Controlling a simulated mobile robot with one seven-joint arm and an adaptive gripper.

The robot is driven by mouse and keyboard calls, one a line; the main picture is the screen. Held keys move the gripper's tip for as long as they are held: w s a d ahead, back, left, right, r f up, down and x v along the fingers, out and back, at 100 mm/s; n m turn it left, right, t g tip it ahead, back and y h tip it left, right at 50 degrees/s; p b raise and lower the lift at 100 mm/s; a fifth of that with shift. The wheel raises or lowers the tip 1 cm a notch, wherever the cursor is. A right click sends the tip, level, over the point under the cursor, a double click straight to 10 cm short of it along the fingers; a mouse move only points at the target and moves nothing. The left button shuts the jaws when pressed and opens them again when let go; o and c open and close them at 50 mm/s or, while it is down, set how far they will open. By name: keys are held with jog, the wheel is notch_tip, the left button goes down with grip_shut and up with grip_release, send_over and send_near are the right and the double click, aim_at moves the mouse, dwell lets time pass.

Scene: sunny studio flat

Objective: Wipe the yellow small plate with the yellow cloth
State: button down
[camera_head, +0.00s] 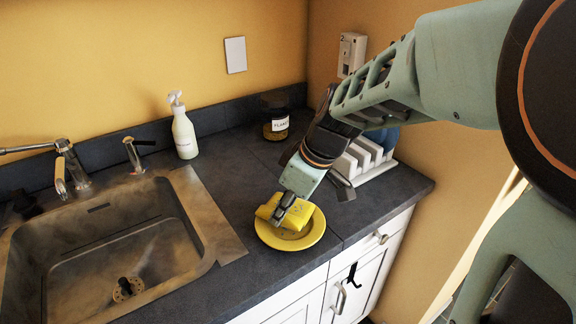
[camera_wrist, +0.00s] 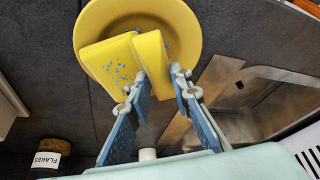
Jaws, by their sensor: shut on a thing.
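The yellow small plate (camera_head: 290,239) lies flat on the dark counter, right of the sink and near the front edge. It also shows in the wrist view (camera_wrist: 188,28). The yellow cloth (camera_head: 268,208) is a folded pad with blue specks in the wrist view (camera_wrist: 108,66). My gripper (camera_head: 283,212) points down over the plate and is shut on the cloth, which sits between its fingers in the wrist view (camera_wrist: 160,78). The cloth is over the plate's inner area; I cannot tell whether it touches the surface. The cloth and fingers hide part of the plate.
A steel sink (camera_head: 215,228) with a tap (camera_head: 72,168) is on the left. Bare counter lies between the sink and the plate.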

jog(key=shift+s+a, duration=0.25)
jog(key=shift+a, duration=0.4)
jog(key=shift+s+d+b, duration=0.2)
jog(key=shift+s+b, duration=0.05)
jog(key=shift+s, duration=0.3)
jog(key=shift+s+d+b, duration=0.15)
jog(key=shift+s+b, duration=0.05)
jog(key=shift+s, duration=0.35)
jog(key=shift+w+d+f+b, duration=0.1)
jog(key=shift+w+d+b, duration=0.2)
jog(key=shift+d, duration=0.45)
jog(key=shift+w+d+b, duration=0.2)
jog(key=shift+w+d, duration=0.05)
jog(key=shift+d, duration=0.45)
